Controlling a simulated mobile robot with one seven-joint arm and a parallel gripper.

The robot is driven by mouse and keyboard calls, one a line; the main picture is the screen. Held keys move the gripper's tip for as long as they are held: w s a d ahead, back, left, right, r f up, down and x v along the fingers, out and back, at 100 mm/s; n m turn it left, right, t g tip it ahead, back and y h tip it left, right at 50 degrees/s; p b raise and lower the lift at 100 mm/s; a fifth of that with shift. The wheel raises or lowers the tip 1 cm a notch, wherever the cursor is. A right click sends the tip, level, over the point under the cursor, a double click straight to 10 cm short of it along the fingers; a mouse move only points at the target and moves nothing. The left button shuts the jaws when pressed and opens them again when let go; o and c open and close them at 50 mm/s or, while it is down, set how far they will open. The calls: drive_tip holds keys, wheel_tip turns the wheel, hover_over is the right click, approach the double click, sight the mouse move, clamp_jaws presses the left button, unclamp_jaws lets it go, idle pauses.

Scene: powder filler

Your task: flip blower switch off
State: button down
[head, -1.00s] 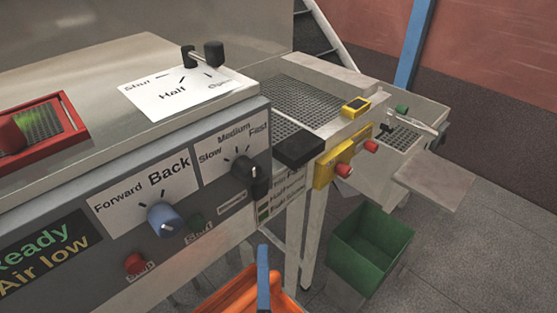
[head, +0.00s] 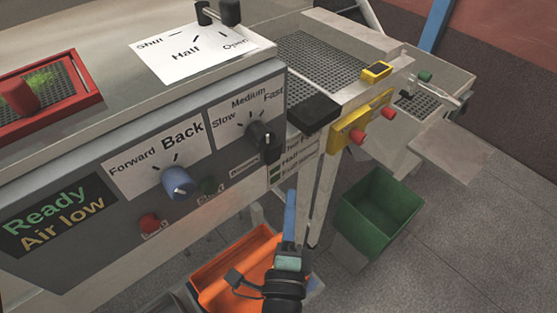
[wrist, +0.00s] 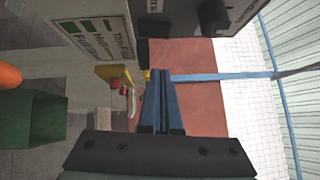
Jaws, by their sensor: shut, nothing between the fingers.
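No control in view carries a readable blower label, so I cannot tell which is the blower switch. The front panel holds a blue Forward/Back knob (head: 178,183), a black Slow/Medium/Fast knob (head: 262,136), a red button (head: 149,223) and a dark green button (head: 208,186). My gripper (head: 291,194) points up in front of the panel's right end, below the black knob and apart from it. In the wrist view my gripper's blue fingers (wrist: 159,75) are together and empty, with part of a label card (wrist: 95,30) above left.
An orange bin (head: 205,291) stands below my gripper and a green bin (head: 350,216) to the right. A yellow bracket with red buttons (head: 358,137) and a black block (head: 314,111) stick out at right. A black-handled lever (head: 230,12) stands on top. A display (head: 60,218) reads "Ready, Air low".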

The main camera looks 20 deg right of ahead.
sight(280, 149)
drive_tip(key=w, duration=0.3)
drive_tip(key=w+p, duration=0.1)
drive_tip(key=w, duration=0.1)
drive_tip(key=w+d+r, duration=0.1)
drive_tip(key=w, duration=0.2)
drive_tip(key=shift+w+p, duration=0.3)
drive_tip(key=shift+p, duration=0.05)
